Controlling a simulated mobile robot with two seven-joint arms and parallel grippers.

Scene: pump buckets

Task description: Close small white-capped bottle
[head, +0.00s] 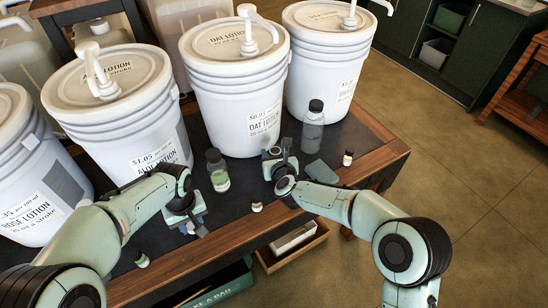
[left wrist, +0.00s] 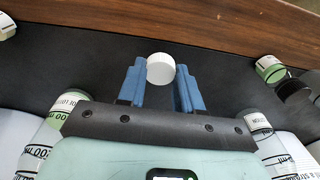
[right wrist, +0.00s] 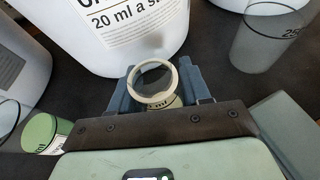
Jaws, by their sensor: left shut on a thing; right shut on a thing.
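My left gripper (head: 197,230) is over the front part of the table, left of centre. In the left wrist view its blue fingers (left wrist: 161,88) are shut on a round white cap (left wrist: 160,67). My right gripper (head: 273,155) is in front of the oat lotion bucket. In the right wrist view its fingers (right wrist: 155,88) are shut on a small clear bottle (right wrist: 153,84), whose open round mouth faces that camera. The cap and the bottle are apart, in different grippers. The cap is not clear in the head view.
White pump buckets (head: 235,100) line the back of the dark table. A green-filled bottle (head: 219,176) stands between my grippers. A tall grey bottle (head: 313,130) stands right. Small bottles stand at the front (head: 257,207), front left (head: 142,260) and right (head: 348,158).

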